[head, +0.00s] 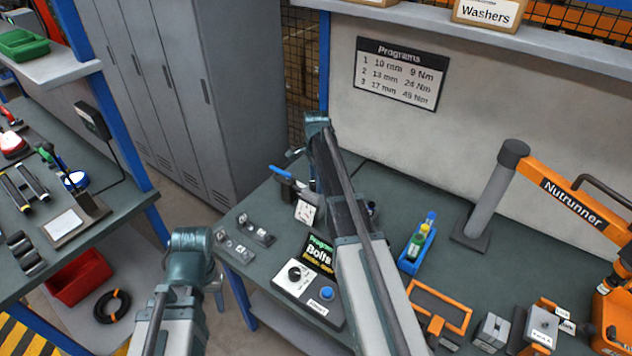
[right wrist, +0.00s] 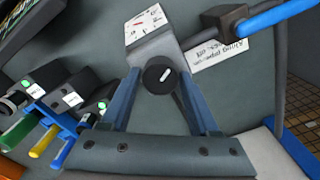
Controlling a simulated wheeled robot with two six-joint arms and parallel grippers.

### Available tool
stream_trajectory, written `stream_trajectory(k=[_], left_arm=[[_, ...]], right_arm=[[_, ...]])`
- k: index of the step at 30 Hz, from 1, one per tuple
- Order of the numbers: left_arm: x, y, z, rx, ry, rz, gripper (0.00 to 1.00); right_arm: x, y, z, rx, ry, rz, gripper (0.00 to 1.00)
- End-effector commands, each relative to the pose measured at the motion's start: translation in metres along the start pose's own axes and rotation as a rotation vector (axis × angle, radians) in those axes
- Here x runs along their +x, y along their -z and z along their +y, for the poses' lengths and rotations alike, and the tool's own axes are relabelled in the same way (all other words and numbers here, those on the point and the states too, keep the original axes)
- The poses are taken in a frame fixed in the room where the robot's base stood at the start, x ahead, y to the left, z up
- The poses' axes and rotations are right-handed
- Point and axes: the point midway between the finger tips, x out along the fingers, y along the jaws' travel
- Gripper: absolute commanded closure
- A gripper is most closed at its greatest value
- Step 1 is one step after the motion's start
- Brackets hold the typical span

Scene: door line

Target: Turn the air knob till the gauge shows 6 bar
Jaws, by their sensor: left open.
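In the right wrist view the black round air knob (right wrist: 158,77) with a white mark sits between the two fingers of my right gripper (right wrist: 160,85), which is shut on it. The gauge (right wrist: 145,24) is a white dial with a red mark on a pale block just beyond the knob; its reading is too small to tell. In the head view the gauge (head: 305,212) shows beside my right arm, which hides the knob and most of the right gripper. My left gripper (head: 217,290) shows only in small part behind my left arm, low at left; it is open and away from the knob.
A blue-handled valve (head: 281,172) stands close to the gauge, with a label (right wrist: 220,53) beside it. A program box (head: 308,285), a blue tray (head: 417,248) and an orange frame (head: 440,305) lie on the bench. The Nutrunner arm (head: 575,200) stands at right.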

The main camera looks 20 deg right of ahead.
Motion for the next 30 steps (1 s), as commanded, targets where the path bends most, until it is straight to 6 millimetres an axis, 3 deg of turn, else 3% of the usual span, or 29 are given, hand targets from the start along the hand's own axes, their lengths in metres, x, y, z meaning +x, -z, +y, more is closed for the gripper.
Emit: stream_trajectory(k=[1,9,10,20,30], left_arm=[[0.0,0.0,0.0,0.0,0.0,0.0,0.51],[0.0001,0.0,0.0,0.0,0.0,0.0,0.51],[0.0001,0.0,0.0,0.0,0.0,0.0,0.51],[0.0001,0.0,0.0,0.0,0.0,0.0,0.51],[0.0001,0.0,0.0,0.0,0.0,0.0,0.51]], right_arm=[[0.0,0.0,0.0,0.0,0.0,0.0,0.49],[0.0001,0.0,0.0,0.0,0.0,0.0,0.97],[0.0001,0.0,-0.0001,0.0,0.0,0.0,1.0],[0.0001,0.0,-0.0002,-0.058,0.0,0.0,1.0],[0.0001,-0.0002,-0.001,-0.324,0.0,0.0,1.0]])
